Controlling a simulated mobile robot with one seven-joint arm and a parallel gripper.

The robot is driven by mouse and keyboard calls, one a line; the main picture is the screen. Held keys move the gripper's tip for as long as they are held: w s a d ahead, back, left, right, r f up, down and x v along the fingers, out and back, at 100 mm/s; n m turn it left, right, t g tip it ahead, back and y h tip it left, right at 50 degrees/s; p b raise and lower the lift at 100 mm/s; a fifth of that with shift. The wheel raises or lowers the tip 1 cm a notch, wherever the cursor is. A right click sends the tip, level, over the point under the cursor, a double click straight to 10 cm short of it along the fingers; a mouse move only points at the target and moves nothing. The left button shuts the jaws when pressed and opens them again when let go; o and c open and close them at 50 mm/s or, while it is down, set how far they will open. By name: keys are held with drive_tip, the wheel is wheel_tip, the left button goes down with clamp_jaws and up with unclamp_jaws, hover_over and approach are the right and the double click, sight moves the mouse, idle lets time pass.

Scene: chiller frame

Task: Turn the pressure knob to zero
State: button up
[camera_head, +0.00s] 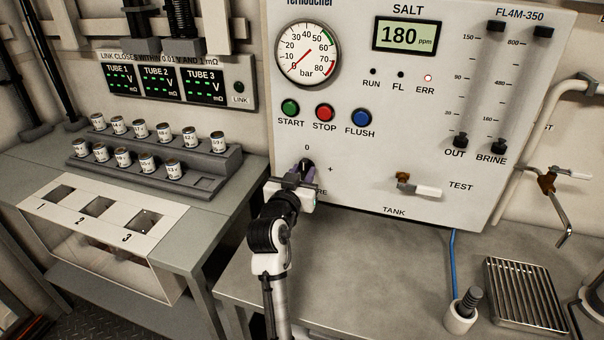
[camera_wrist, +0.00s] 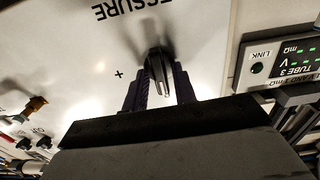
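The black pressure knob (camera_head: 307,164) sits low on the white panel, under a "0" mark and left of a "+" mark. Part of its "PRESSURE" label is hidden by my gripper. My gripper (camera_head: 300,176) is at the knob. In the wrist view the knob (camera_wrist: 157,65) stands between the two dark fingers of my gripper (camera_wrist: 160,88), one on each side. The fingers are apart, with a narrow gap seeming to show beside the knob; I cannot tell whether either finger touches it. The pressure gauge (camera_head: 308,54) has its red needle toward the low end, near 0.
Green START (camera_head: 290,107), red STOP (camera_head: 325,112) and blue FLUSH (camera_head: 360,118) buttons are above the knob. A TEST valve (camera_head: 405,181) is to its right. The SALT display (camera_head: 405,35) reads 180 ppm, with the ERR light lit. The counter (camera_head: 370,265) below is mostly clear.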

drive_tip(key=shift+o, duration=0.7)
drive_tip(key=b+v, duration=0.3)
drive_tip(key=v, duration=1.1)
drive_tip(key=shift+w, duration=0.1)
